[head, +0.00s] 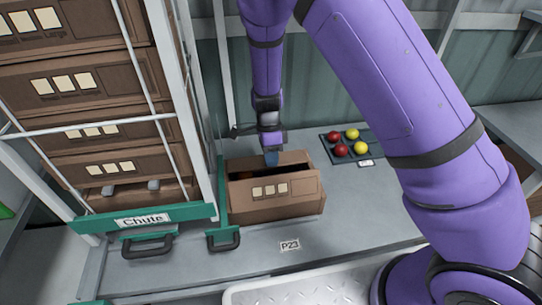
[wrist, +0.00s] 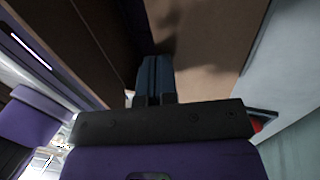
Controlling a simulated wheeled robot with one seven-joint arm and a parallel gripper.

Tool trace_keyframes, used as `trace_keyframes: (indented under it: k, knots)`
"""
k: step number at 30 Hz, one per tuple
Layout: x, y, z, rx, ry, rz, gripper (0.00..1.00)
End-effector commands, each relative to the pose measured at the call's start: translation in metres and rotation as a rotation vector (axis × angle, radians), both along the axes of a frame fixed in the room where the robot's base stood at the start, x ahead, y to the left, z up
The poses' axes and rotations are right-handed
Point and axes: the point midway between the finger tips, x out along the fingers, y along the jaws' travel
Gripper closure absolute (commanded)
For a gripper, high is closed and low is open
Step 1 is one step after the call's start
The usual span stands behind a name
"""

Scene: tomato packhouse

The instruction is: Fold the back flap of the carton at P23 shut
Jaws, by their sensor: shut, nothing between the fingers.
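The brown carton (head: 275,208) stands on the grey bench behind the P23 label (head: 290,245). A dark narrow opening shows along its top, with a glimpse of something reddish inside at the left. The back flap (head: 295,157) shows along the carton's far side, partly folded; its exact angle is hard to tell. My gripper (head: 271,158) points down at the carton's back edge, its blue fingertips shut and empty, at or very near the flap. In the wrist view the shut fingers (wrist: 154,76) are close against brown cardboard (wrist: 215,35); I cannot tell whether they touch.
A black tray (head: 330,147) with red and yellow tomatoes lies to the right of the carton. The chute rack (head: 145,220) with stacked cartons stands at the left, its green post close to the carton.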

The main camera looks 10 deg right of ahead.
Motion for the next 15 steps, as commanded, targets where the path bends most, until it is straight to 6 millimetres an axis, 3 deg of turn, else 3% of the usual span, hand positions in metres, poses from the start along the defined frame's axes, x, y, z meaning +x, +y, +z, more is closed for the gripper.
trace_keyframes:
  k: [5,11,15]
  knots:
    - [-0.003,-0.001,-0.005,0.000,0.001,-0.001,1.00]
    - [-0.015,-0.001,-0.029,-0.001,0.002,0.000,1.00]
    - [-0.015,0.000,-0.030,-0.001,0.001,0.000,1.00]
